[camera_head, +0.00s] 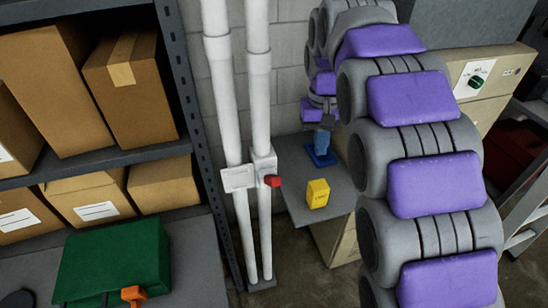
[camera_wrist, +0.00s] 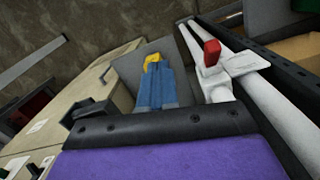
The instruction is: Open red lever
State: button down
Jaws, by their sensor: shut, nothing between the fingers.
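The red lever (camera_head: 272,181) sticks out from a white valve body (camera_head: 263,164) on the right of two white vertical pipes. In the wrist view the red lever (camera_wrist: 212,52) stands to the right of my fingers, apart from them. My gripper (camera_head: 321,156) has blue fingers and hangs at the end of my purple and grey arm, to the right of the lever and a little higher in the head view. In the wrist view my gripper (camera_wrist: 154,68) has its fingers together, with nothing visible between them.
A yellow box (camera_head: 318,194) stands on a grey surface (camera_head: 342,192) right of the lever; it also shows past my fingertips in the wrist view (camera_wrist: 153,57). A shelf rack (camera_head: 180,75) with cardboard boxes stands left of the pipes. A green case (camera_head: 112,262) lies at lower left.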

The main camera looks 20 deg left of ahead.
jog(key=w+a+r+n+p, duration=0.1)
jog(key=w+a+n+p, duration=0.1)
jog(key=a, duration=1.1)
jog(key=shift+w+a+n+p, duration=0.3)
jog(key=shift+w+p, duration=0.4)
jog(key=shift+w, duration=0.4)
jog(key=shift+d+f, duration=0.1)
jog(key=shift+d, duration=0.05)
send_near(271, 180)
jog(key=w+f, duration=0.2)
jog(key=w+a+f, duration=0.1)
jog(key=w+f, duration=0.1)
jog(key=shift+w+f, duration=0.1)
jog(key=shift+w, duration=0.1)
jog(key=shift+s+d+f, duration=0.35)
jog(key=shift+s+f, duration=0.2)
jog(key=shift+f, duration=0.05)
jog(key=shift+s+d+f, duration=0.35)
jog(key=shift+s+f, duration=0.2)
jog(key=shift+f, duration=0.1)
jog(key=shift+s+f+b, duration=0.1)
jog(key=shift+b, duration=0.3)
